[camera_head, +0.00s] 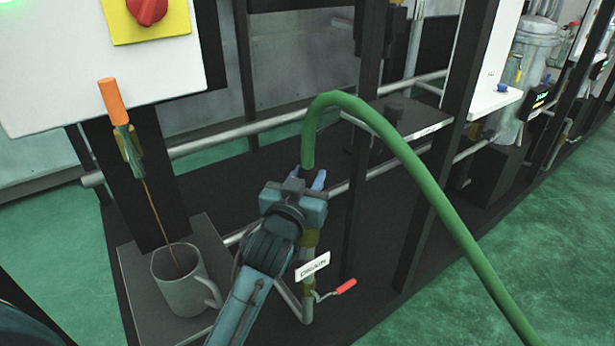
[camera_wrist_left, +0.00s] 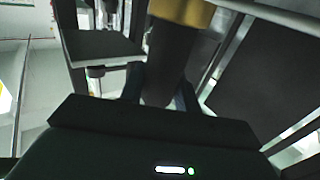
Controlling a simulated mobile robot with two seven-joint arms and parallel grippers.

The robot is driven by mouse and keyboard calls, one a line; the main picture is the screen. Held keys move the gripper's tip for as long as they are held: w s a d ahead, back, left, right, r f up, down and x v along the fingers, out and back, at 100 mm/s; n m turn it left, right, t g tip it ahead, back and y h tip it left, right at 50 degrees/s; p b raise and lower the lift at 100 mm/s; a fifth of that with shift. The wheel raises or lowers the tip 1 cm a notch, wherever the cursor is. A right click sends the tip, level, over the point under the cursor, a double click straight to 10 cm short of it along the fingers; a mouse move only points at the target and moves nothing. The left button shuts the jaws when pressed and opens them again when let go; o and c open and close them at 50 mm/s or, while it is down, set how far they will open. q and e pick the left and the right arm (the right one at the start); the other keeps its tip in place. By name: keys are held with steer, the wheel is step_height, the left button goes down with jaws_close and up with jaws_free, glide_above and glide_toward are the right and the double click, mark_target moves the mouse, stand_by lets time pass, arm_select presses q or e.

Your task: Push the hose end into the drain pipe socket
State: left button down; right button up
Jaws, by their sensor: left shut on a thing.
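The green hose (camera_head: 400,150) arches over from the lower right and comes down to my left gripper (camera_head: 311,178). My left gripper is shut on the hose near its end, and the gripper body hides the end in the head view. The drain pipe socket (camera_head: 309,240) is a brass-coloured collar just below and behind my gripper, partly covered by it. In the left wrist view a dark, shaded length of hose (camera_wrist_left: 170,62) lies between the fingers, with a brass band (camera_wrist_left: 183,11) close beyond it. Whether the end is inside the socket I cannot tell. My right gripper is out of view.
A tag reading DRAIN (camera_head: 312,266) and a red-handled valve (camera_head: 346,287) are on the pipe below. A grey mug (camera_head: 184,290) stands on a plate at the left, under an orange-handled tap (camera_head: 112,101). Black uprights (camera_head: 432,190) stand to the right.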

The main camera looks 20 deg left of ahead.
arm_select(q)
steer(key=shift+f+b, duration=0.75)
steer(key=shift+f, duration=0.4)
steer(key=c, duration=1.3)
jaws_free()
steer(key=o, duration=0.4)
steer(key=shift+f, duration=0.15)
